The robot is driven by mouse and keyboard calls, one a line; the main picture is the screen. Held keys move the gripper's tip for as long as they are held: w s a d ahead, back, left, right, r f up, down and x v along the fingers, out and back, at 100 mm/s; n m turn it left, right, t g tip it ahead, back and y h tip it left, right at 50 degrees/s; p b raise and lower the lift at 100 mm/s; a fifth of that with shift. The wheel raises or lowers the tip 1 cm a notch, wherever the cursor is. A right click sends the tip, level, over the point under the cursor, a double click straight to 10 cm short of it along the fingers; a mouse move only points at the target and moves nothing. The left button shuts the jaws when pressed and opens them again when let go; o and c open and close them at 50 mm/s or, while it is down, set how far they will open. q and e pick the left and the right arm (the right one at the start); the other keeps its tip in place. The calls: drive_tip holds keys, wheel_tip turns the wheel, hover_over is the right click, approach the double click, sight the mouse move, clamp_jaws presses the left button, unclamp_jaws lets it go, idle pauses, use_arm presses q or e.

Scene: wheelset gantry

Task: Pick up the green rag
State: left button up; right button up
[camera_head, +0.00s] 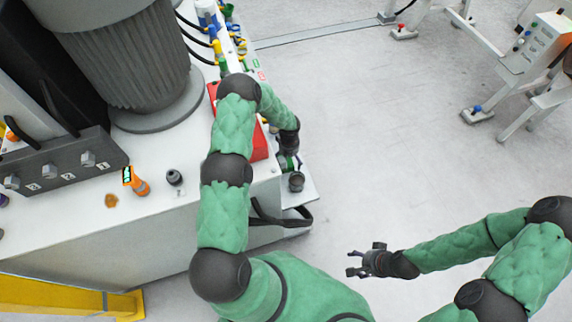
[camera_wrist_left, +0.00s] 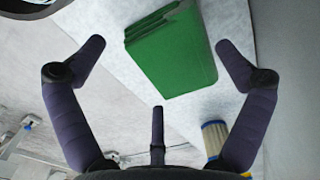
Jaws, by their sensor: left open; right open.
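The green rag (camera_wrist_left: 172,50) shows in the left wrist view as a folded, roughly square cloth lying on a pale surface. My left gripper (camera_wrist_left: 160,47) is open, and its purple fingers spread to the left and right of the rag in that view. No finger is seen closed on the rag, and the remaining gap in height is hard to judge. In the head view my left gripper (camera_head: 289,160) is small and partly hidden by its own wrist beside the white cabinet. My right gripper (camera_head: 354,262) is open and empty above the floor.
A white cabinet (camera_head: 150,230) carries a large grey ribbed motor (camera_head: 130,55), an orange device (camera_head: 136,182) and a red part (camera_head: 259,147) beside my left arm. A yellow-and-blue cylinder (camera_wrist_left: 214,137) stands near my left gripper's right finger. Open floor (camera_head: 370,130) lies to the right.

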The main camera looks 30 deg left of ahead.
use_arm(q)
drive_tip(key=shift+f, duration=0.4)
drive_tip(key=c, duration=1)
drive_tip(key=shift+r, duration=0.15)
